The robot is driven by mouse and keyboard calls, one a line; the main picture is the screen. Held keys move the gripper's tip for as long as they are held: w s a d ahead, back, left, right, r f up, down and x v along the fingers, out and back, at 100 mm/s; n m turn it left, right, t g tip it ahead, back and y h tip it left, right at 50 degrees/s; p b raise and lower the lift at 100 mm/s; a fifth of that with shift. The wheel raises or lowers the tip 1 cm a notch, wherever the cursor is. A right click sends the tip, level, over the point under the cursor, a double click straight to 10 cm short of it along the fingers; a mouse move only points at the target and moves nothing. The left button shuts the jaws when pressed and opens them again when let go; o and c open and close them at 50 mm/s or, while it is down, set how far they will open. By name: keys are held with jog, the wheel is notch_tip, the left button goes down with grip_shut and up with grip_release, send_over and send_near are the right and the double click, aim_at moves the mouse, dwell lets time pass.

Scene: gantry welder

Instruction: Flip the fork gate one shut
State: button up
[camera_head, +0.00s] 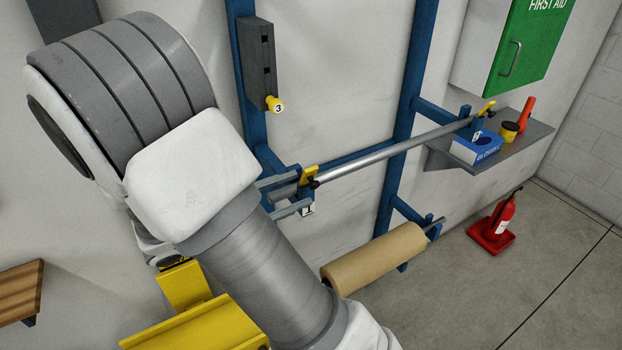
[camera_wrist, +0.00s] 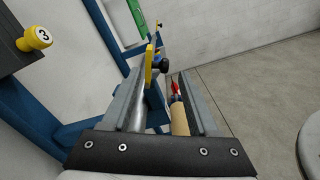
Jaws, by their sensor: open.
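Fork gate one is a small yellow flap (camera_head: 309,174) with a black knob, at the near left fork of the blue wall rack, above a plate marked 1 (camera_head: 308,210). A long metal bar (camera_head: 390,150) rests across this fork and the far right one. My gripper (camera_head: 306,185) is open, its two grey fingers on either side of the bar's near end, close to the gate. In the wrist view the yellow flap (camera_wrist: 150,64) stands up just beyond the fingertips (camera_wrist: 163,72), nearer the left finger. I cannot tell whether a finger touches it.
A second yellow gate (camera_head: 485,107) is at the far right fork. A grey block with yellow knob 3 (camera_head: 274,104) hangs above left. A brown paper roll (camera_head: 375,258) sits below the bar. A shelf (camera_head: 520,142) holds a glove box (camera_head: 477,148).

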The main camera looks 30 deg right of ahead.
aim_at(311, 185)
jog(key=shift+w+d, duration=0.1)
jog(key=shift+d, duration=2.2)
jog(key=shift+c, duration=0.2)
jog(key=shift+f, duration=0.15)
grip_shut()
